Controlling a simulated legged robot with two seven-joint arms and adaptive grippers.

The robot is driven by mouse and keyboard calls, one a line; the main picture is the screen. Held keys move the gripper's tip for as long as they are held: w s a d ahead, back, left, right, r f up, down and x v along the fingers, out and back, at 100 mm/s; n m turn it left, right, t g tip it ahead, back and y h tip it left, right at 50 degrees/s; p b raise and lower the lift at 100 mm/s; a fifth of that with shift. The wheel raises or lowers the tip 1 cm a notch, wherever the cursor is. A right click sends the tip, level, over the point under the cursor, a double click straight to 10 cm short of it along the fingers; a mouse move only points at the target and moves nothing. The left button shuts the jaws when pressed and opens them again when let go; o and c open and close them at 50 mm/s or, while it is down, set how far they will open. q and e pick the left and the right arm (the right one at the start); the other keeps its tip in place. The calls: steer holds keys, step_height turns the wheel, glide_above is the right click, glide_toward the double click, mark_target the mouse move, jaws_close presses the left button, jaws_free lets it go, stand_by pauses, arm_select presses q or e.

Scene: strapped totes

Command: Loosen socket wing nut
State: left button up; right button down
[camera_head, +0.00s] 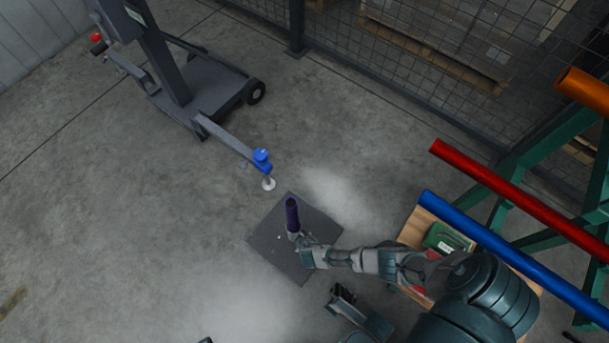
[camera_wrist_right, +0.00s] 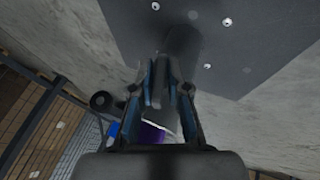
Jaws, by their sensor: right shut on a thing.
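A dark square base plate (camera_head: 262,243) lies on the floor in the head view, with bolt heads showing on it in the wrist view (camera_wrist_right: 265,30). An upright socket post (camera_wrist_right: 183,45) stands on it, with a purple tube (camera_head: 292,213) at its top. The tube also shows low in the wrist view (camera_wrist_right: 152,134), partly behind my gripper. My right gripper (camera_head: 302,241) is at the near side of the post. In the wrist view its fingers (camera_wrist_right: 159,92) are closed on a small dark piece, the wing nut (camera_wrist_right: 157,84), mostly hidden by them.
A grey wheeled lift (camera_head: 200,90) stands at upper left, its leg ending in a blue foot jack (camera_head: 262,158) near the plate. A green rack with red (camera_head: 500,185) and blue (camera_head: 520,262) pipes stands at right. Open floor lies left of the plate.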

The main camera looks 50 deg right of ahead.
steer(key=shift+s+f, duration=0.25)
steer(key=shift+s, duration=0.05)
stand_by(0.5)
steer(key=c, duration=1.3)
jaws_free()
steer(key=shift+w+r, duration=0.1)
steer(key=shift+w, duration=0.05)
steer(key=v, duration=1.2)
